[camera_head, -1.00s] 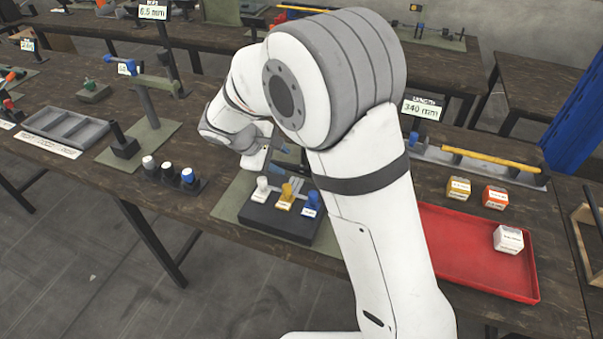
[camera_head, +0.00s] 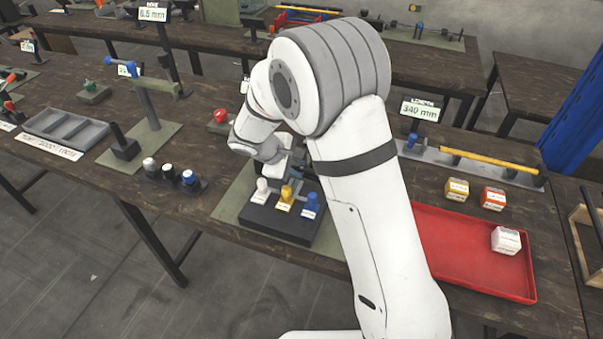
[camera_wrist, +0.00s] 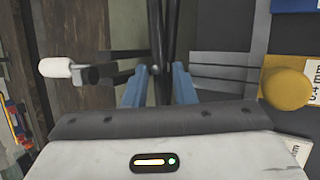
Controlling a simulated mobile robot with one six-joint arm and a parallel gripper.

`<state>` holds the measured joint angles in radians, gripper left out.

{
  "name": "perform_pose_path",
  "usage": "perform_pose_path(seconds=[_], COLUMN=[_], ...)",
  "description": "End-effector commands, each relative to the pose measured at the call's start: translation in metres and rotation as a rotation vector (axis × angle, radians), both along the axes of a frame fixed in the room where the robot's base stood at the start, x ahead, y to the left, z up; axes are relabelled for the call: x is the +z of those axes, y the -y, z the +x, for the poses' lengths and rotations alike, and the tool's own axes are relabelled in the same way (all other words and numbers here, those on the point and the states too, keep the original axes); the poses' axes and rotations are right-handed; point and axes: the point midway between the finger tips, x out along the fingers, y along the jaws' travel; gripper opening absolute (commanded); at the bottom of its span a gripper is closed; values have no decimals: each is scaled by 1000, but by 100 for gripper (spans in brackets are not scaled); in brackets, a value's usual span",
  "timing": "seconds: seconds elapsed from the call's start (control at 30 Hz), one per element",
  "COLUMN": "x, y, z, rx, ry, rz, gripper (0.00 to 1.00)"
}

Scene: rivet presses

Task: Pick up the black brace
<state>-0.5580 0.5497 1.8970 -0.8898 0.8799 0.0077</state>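In the wrist view, my gripper (camera_wrist: 159,88) shows two blue fingers standing apart. Dark, thin bars (camera_wrist: 164,35) run down the picture and in between the fingers; they look like the black brace, but I cannot tell for sure, nor whether the fingers touch them. A black arm with a white knob (camera_wrist: 56,68) sticks out to the left of them. In the head view my wrist hangs behind the dark block with white, yellow and blue knobs (camera_head: 270,222). My fingertips and the brace are hidden there by my own arm.
The yellow knob (camera_wrist: 287,88) is close on the right in the wrist view. In the head view, a red tray (camera_head: 455,275) holding a white box (camera_head: 506,240) lies to the right. A row of dark-based knobs (camera_head: 168,178) and a grey compartment tray (camera_head: 66,130) are to the left.

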Motion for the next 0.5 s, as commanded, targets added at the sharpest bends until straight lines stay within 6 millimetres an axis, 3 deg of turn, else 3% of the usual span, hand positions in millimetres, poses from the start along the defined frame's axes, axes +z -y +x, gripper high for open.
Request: perform_pose_path(seconds=[0.27,0.5], x=[0,0], y=[-1,-1], z=[0,0], rx=[1,1], ry=[0,0], rz=[0,0], gripper=[1,0])
